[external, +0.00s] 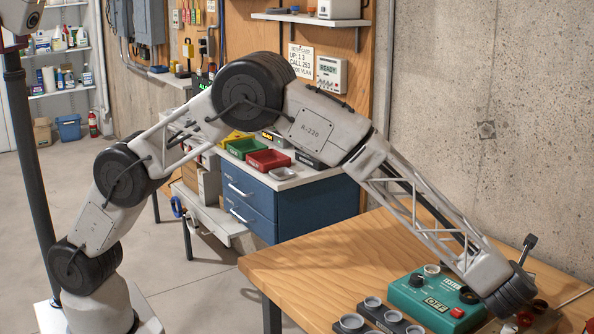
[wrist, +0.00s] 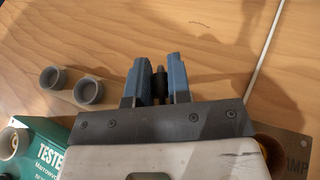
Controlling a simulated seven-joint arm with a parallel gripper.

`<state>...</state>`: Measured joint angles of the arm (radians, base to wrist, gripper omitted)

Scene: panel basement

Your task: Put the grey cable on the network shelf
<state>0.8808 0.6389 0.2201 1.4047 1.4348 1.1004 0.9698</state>
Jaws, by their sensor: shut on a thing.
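My gripper (wrist: 158,80) shows in the wrist view with its two blue fingers close together over the wooden bench. It is shut on a small dark, upright-looking piece (wrist: 160,84); I cannot tell whether this is part of the grey cable. A thin pale cable or rod (wrist: 265,45) lies on the bench to the right of the fingers, apart from them. In the external view my arm reaches down to the bench at lower right, and the fingertips are not clearly seen. A wall shelf (external: 300,17) at the top carries a white device; I cannot tell if it is the network shelf.
A green tester box (external: 435,300) stands on the bench (external: 330,255), beside grey round cups (external: 373,302). A blue drawer cabinet (external: 290,205) with coloured trays stands behind. The bench's left part is clear.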

